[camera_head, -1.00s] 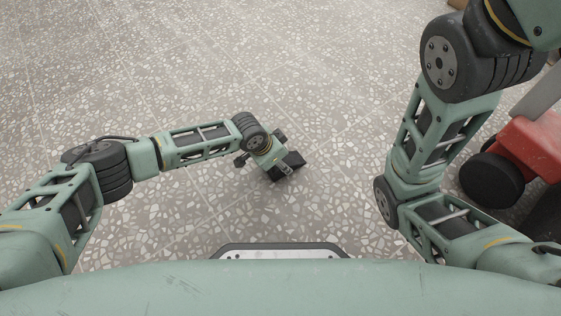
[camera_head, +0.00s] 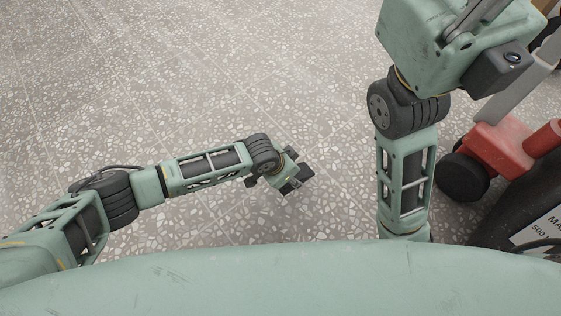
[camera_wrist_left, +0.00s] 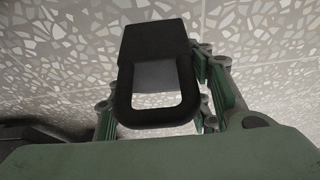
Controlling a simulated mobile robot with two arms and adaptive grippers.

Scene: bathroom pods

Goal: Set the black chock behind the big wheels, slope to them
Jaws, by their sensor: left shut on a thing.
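My left gripper (camera_head: 289,178) is shut on the black chock (camera_head: 301,176) above the terrazzo floor, left of the red truck. In the left wrist view the chock (camera_wrist_left: 155,38) shows as a dark block with a loop handle between the green fingers. I cannot tell its slope direction. A red hand truck (camera_head: 497,150) stands at the right with a black wheel (camera_head: 463,177) at its near left side. Part of another wheel (camera_head: 547,42) shows at the top right edge. My right gripper (camera_head: 470,18) is cut off by the top edge, so its fingers are hidden.
A dark panel with a white label (camera_head: 540,228) is part of the truck's lower right. My right arm stands between the chock and the truck. The floor (camera_head: 200,80) ahead and to the left is clear.

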